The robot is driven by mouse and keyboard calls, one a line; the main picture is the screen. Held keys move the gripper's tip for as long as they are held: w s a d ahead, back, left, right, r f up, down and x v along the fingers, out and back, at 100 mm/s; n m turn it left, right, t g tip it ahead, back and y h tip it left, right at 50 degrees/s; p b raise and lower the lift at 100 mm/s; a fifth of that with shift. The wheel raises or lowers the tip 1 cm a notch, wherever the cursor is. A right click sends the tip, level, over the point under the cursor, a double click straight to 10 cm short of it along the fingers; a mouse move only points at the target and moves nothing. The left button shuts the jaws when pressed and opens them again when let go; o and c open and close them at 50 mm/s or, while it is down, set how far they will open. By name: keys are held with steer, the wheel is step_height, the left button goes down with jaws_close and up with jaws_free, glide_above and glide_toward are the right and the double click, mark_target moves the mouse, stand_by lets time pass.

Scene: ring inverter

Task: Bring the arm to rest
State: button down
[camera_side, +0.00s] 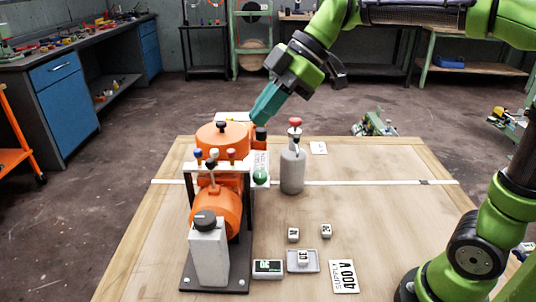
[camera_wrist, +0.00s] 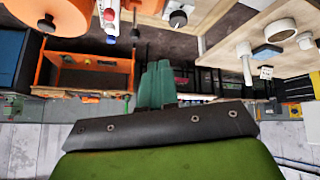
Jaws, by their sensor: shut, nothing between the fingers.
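My gripper (camera_side: 259,117) has teal fingers that point down and to the left in the side view. The fingers are shut and hold nothing. They are above the table's back part, close to the upper right of the orange machine (camera_side: 216,209); I cannot tell whether they touch it. In the wrist view my gripper (camera_wrist: 158,66) shows its two teal fingers side by side with no object between them.
A grey cylinder with a red top (camera_side: 292,170) stands right of the machine. Small labelled blocks, a grey tray (camera_side: 315,266) and a "SUPPLY 400 V" card (camera_side: 343,276) lie in front. The wooden table's (camera_side: 400,215) right side is mostly clear.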

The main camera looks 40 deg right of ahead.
steer(key=shift+s+d+r, duration=0.2)
steer(key=shift+d+r, duration=0.2)
steer(key=shift+r, duration=0.15)
steer(key=s+d+f+m+t+h, duration=0.3)
steer(key=s+d+f+m, duration=0.6)
steer(key=m, duration=0.9)
steer(key=s+f+h, duration=0.1)
steer(key=s, duration=0.2)
steer(key=shift+s+f+m+t+h, duration=0.3)
steer(key=shift+f+t+h, duration=0.05)
steer(key=shift+t+h, duration=0.05)
